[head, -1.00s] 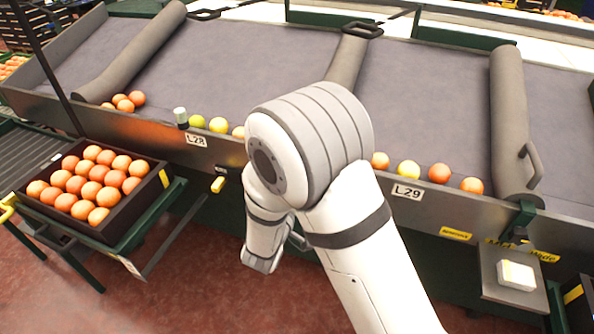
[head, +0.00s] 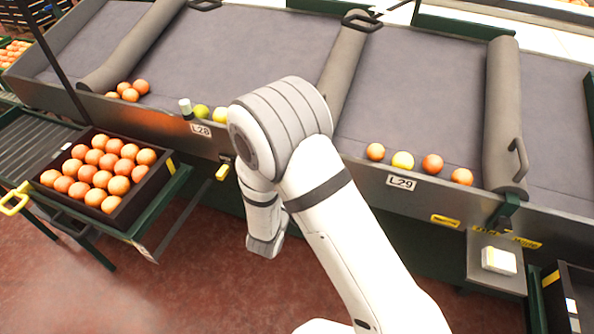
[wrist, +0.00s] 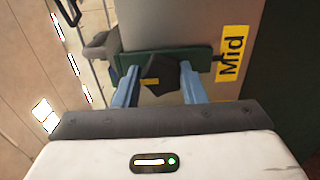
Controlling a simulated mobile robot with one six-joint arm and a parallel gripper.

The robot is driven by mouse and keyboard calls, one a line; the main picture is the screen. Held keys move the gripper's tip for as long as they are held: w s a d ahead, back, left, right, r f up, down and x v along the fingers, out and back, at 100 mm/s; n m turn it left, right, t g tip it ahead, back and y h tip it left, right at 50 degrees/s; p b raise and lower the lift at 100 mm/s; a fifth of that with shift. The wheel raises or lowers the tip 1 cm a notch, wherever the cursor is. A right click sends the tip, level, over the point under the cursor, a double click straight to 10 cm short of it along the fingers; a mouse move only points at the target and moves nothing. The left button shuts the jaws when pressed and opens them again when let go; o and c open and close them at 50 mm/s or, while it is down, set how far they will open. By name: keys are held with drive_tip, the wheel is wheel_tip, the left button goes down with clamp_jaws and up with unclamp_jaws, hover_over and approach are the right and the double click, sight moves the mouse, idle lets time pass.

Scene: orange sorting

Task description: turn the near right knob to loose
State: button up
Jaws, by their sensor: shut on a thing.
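In the wrist view, a dark knob (wrist: 157,73) with a small yellow mark sits on a green bracket (wrist: 203,56). My gripper (wrist: 160,72) has its two blue fingers on either side of the knob, shut on it. A yellow label reading "Mid" (wrist: 234,54) is to the right of the knob. In the head view, my arm covers the middle of the bench front; the knob and my fingertips cannot be made out there.
A crate of oranges (head: 68,200) stands on a side stand at the left. Sloped grey lanes hold fruit at their lower edge above labels L28 (head: 200,130) and L29 (head: 401,183). A small shelf (head: 489,280) juts out at the right. Red floor shows at lower left.

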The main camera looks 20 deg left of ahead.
idle(0.3)
drive_tip(key=o, duration=1)
drive_tip(key=s, duration=0.7)
drive_tip(key=shift+s+a, duration=0.35)
drive_tip(key=shift+s, duration=0.05)
